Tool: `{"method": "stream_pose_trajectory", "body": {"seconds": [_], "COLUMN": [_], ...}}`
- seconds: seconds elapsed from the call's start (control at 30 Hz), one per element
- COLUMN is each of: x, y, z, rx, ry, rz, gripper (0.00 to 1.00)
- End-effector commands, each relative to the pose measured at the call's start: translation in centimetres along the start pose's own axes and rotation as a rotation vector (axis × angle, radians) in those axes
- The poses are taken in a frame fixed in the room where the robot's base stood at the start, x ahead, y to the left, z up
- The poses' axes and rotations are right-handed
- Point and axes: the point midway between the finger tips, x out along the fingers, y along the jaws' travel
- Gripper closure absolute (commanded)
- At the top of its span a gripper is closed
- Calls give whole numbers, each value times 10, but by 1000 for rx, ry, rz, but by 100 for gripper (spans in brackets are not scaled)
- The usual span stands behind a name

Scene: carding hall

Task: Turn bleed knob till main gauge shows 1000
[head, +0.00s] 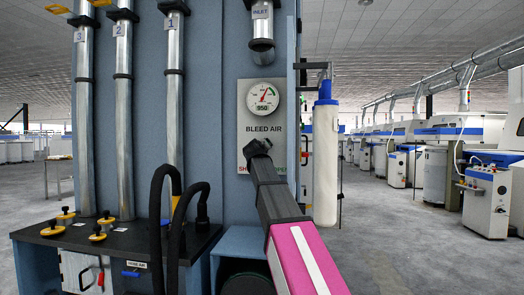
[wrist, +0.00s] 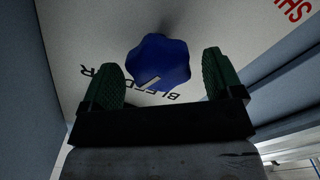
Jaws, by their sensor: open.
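The main gauge (head: 263,99) is a round white dial with a red needle, on a pale plate (head: 245,125) on the blue cabinet. Its readout appears to show 950. The plate reads BLEED AIR below the dial. In the wrist view the bleed knob (wrist: 160,62) is blue and lobed, with a white mark on it. My gripper (wrist: 165,75) is open, with one green ridged finger on each side of the knob and gaps between. In the head view my gripper (head: 257,148) is in front of the plate under the lettering and hides the knob.
A metal INLET pipe (head: 262,25) stands above the gauge. A white cylinder with a blue top (head: 326,155) hangs right of the plate, near my arm. Numbered pipes (head: 123,120) and black hoses (head: 160,205) stand left. A dark bench (head: 115,240) carries yellow knobs (head: 97,233).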

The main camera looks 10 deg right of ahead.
Motion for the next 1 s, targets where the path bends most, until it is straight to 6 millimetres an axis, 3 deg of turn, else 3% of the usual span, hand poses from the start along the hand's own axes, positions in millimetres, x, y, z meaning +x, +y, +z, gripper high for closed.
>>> {"method": "stream_pose_trajectory", "body": {"seconds": [0.2, 0.4, 1.0], "x": [-45, -76, -84], "y": [0, 0, 0], "z": [2, 2, 0], "rx": [0, 0, 0], "ry": [1, 0, -1], "rz": [-1, -1, 0], "gripper": [14, 14, 14]}}
